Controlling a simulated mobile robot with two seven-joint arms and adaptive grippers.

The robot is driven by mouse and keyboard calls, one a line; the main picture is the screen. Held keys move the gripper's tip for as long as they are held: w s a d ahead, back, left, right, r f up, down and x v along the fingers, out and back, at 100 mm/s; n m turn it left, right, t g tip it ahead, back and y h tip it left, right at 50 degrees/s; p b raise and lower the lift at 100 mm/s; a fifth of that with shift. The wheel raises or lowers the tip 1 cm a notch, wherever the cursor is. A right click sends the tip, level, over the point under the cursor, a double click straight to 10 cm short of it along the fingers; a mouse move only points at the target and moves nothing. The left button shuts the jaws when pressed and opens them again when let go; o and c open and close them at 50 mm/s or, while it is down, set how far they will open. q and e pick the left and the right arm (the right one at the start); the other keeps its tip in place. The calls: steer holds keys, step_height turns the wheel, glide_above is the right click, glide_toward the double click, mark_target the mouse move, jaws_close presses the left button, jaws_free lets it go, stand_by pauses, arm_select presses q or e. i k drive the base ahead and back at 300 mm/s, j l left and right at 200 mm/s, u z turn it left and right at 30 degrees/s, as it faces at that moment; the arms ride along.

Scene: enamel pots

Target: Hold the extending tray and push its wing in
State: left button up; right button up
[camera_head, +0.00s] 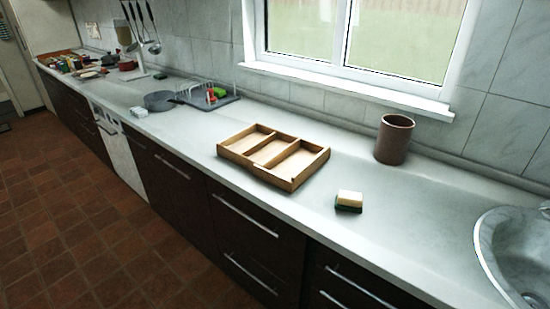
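The wooden extending tray (296,183) lies flat on the white counter, near its front edge, in the middle of the head view. It has three compartments side by side, all of them empty. The right part of the tray stands slightly forward of the left part, with a small step in the front wall; I cannot tell for certain which section is the wing. Neither of my grippers shows in the head view, and nothing touches the tray.
A sponge (349,199) lies right of the tray, and a brown crock (394,139) stands behind it. A round sink (518,262) is at the far right. A grey pan (160,101) and dish rack (205,97) stand to the left.

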mark_target(293, 172)
steer(key=i+j+z, duration=0.2)
steer(key=j, duration=0.25)
steer(key=i+j+z, duration=0.15)
steer(key=j, duration=0.3)
steer(key=i+j+z, duration=0.2)
steer(key=j, duration=0.25)
steer(key=i+j+z, duration=0.2)
steer(key=j, duration=0.35)
steer(key=i+j+z, duration=0.2)
steer(key=j, duration=0.3)
steer(key=j+z, duration=0.15)
steer(key=j, duration=0.35)
